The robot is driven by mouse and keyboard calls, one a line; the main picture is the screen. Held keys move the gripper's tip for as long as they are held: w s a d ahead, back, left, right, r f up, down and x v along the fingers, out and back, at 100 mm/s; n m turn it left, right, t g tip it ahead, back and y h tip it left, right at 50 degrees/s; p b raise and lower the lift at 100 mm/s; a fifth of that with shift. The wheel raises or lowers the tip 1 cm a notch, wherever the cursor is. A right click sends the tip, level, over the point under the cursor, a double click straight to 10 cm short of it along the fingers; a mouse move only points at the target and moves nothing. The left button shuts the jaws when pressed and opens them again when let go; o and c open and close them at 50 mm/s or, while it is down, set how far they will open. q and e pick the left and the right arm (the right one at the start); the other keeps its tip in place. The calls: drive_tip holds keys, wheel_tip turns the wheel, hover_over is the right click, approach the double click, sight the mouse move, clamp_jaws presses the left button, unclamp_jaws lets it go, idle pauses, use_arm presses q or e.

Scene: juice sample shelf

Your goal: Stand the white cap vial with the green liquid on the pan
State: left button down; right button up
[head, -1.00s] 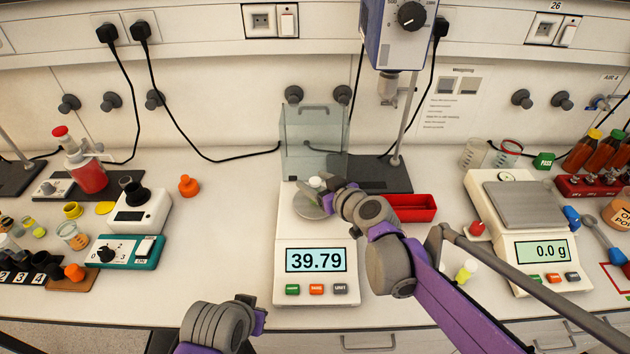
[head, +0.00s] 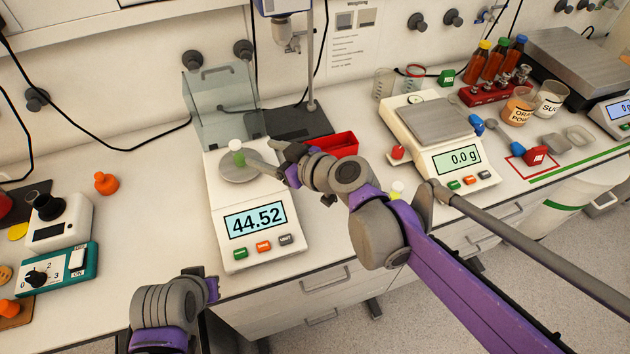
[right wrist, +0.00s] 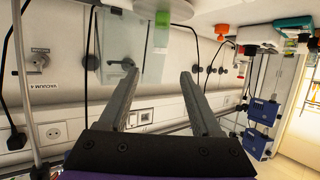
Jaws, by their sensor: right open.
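The white-cap vial with green liquid (head: 237,152) stands upright on the round pan (head: 236,174) of the left balance (head: 215,205), whose display reads 44.52. My right gripper (head: 264,157) is open just to the right of the vial, its fingers pointing toward it. The vial appears free of the fingers, though a small gap is hard to judge. In the right wrist view the two fingers (right wrist: 158,85) are spread with nothing between them. My left arm shows at the bottom left, but its fingers cannot be seen.
A glass shield (head: 222,105) stands behind the pan. A red tray (head: 335,144) and a dark stand base (head: 298,122) are to the right. Another white-cap vial, with yellow liquid (head: 396,195), is partly behind my right arm. A second balance (head: 430,118) reads 0.0 g.

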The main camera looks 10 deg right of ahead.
drive_tip(key=s+d+f+m+g+h, duration=0.2)
drive_tip(key=s+d+f+m+h, duration=0.2)
drive_tip(key=s+d+f, duration=0.3)
drive_tip(key=s+d+f+m+g+h, duration=0.2)
drive_tip(key=s+d+f+m+h, duration=0.2)
drive_tip(key=s+d+f, duration=0.3)
drive_tip(key=s+d+h, duration=0.1)
drive_tip(key=s+d, duration=0.4)
drive_tip(key=d, duration=0.1)
drive_tip(key=shift+s+d+f+m+h, duration=0.3)
drive_tip(key=shift+s+d+f+h, duration=0.05)
drive_tip(key=shift+s+f+h, duration=0.05)
